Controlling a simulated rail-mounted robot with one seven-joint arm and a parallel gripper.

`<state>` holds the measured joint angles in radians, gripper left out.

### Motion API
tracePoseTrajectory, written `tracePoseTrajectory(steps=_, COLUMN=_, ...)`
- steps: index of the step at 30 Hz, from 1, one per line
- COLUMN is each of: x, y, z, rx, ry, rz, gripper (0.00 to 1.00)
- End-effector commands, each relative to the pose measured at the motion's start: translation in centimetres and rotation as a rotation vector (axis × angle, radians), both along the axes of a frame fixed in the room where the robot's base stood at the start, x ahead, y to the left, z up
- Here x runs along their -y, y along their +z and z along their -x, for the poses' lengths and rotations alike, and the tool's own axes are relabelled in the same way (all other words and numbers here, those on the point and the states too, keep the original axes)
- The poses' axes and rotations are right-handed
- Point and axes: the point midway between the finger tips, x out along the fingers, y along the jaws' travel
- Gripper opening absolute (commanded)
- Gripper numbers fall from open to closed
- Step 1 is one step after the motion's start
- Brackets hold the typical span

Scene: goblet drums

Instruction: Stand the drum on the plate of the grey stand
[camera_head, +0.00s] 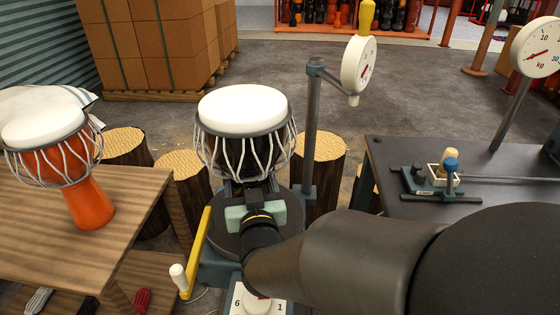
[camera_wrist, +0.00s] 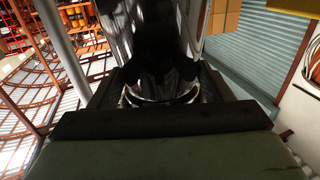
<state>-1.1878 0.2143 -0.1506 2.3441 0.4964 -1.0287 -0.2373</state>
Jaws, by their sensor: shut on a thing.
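A black goblet drum (camera_head: 243,108) with a white head and white lacing is upright in the head view. In the wrist view its glossy black body (camera_wrist: 155,35) rises between the fingers. My gripper (camera_head: 244,188) is shut on the drum low on its narrow part; it also shows in the wrist view (camera_wrist: 160,92). The grey stand has a dark round plate (camera_head: 291,212) directly below and around the drum's lower part. My gripper and wrist hide the drum's foot, so I cannot tell whether it touches the plate.
The stand's post (camera_head: 310,135) rises close to the drum's right, carrying a dial (camera_head: 358,66). A yellow lever (camera_head: 196,252) is at the stand's left. An orange drum (camera_head: 88,200) stands on a wooden table (camera_head: 135,200) at left. A dark bench (camera_head: 400,150) is at right.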

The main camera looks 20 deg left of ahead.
Motion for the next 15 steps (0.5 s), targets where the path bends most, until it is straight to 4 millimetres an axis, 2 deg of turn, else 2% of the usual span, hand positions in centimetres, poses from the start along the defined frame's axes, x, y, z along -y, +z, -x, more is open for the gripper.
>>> tracePoseTrajectory(steps=1, x=-0.03, y=0.03, z=-0.05, rx=0.005, ry=-0.001, rz=-0.006, gripper=0.12)
tracePoseTrajectory(steps=2, x=0.01, y=-0.18, z=-0.01, rx=0.000, ry=0.000, rz=0.000, gripper=0.78)
tracePoseTrajectory(steps=3, x=0.01, y=-0.13, z=-0.01, rx=0.000, ry=0.000, rz=0.000, gripper=0.89)
tracePoseTrajectory(steps=4, x=0.01, y=-0.12, z=-0.01, rx=0.000, ry=0.000, rz=0.000, gripper=0.94)
tracePoseTrajectory(steps=15, x=-0.01, y=0.48, z=0.02, rx=0.000, ry=0.000, rz=0.000, gripper=0.94)
